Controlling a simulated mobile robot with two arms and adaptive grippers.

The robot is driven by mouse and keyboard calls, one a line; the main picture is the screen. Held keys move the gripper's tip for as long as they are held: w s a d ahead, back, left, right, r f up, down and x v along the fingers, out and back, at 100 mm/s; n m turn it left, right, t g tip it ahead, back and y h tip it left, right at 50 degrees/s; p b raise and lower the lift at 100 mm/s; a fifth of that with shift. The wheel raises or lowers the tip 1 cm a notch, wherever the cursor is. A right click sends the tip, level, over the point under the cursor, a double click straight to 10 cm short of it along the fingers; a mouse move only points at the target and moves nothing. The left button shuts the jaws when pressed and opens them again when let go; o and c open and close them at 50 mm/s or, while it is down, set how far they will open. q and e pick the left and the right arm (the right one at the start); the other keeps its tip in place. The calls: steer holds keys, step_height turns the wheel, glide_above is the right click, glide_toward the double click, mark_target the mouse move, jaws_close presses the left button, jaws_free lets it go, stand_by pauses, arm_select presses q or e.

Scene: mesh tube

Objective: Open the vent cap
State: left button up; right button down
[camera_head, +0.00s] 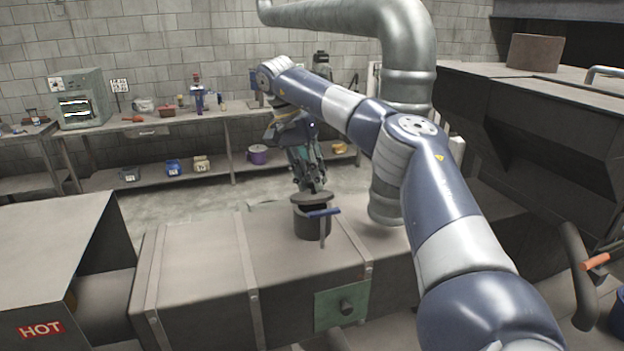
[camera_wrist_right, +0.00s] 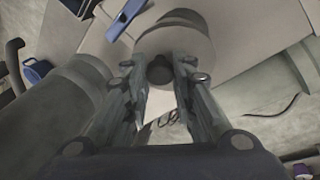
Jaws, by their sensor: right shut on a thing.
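The vent cap (camera_head: 310,197) is a dark round lid at the top of a short dark vent pipe (camera_head: 308,224) on the long metal duct. My right gripper (camera_head: 315,186) points down over the cap. In the right wrist view its fingers (camera_wrist_right: 160,72) are shut on the cap's dark knob (camera_wrist_right: 160,76), with the grey round cap (camera_wrist_right: 165,38) around it. The blue handle (camera_wrist_right: 124,20) shows there too. I cannot tell whether the cap sits tight on the pipe. My left gripper is not in view.
A thick silver pipe (camera_head: 408,85) rises right behind my right arm. A box marked HOT (camera_head: 45,328) is at the left. A workbench with several items (camera_head: 160,128) stands at the back wall.

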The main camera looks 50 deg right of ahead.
steer(key=shift+w+g+y, duration=0.25)
steer(key=shift+g+y, duration=0.05)
steer(key=shift+g, duration=0.2)
stand_by(1.0)
steer(key=c, duration=1.6)
jaws_free()
steer(key=shift+o, duration=1.3)
steer(key=shift+d, duration=0.1)
steer(key=shift+w+f, duration=0.1)
steer(key=shift+w, duration=0.15)
steer(key=shift+s, duration=0.25)
steer(key=shift+s+f+t, duration=0.1)
steer(key=shift+s+t, duration=0.1)
steer(key=shift+t, duration=0.4)
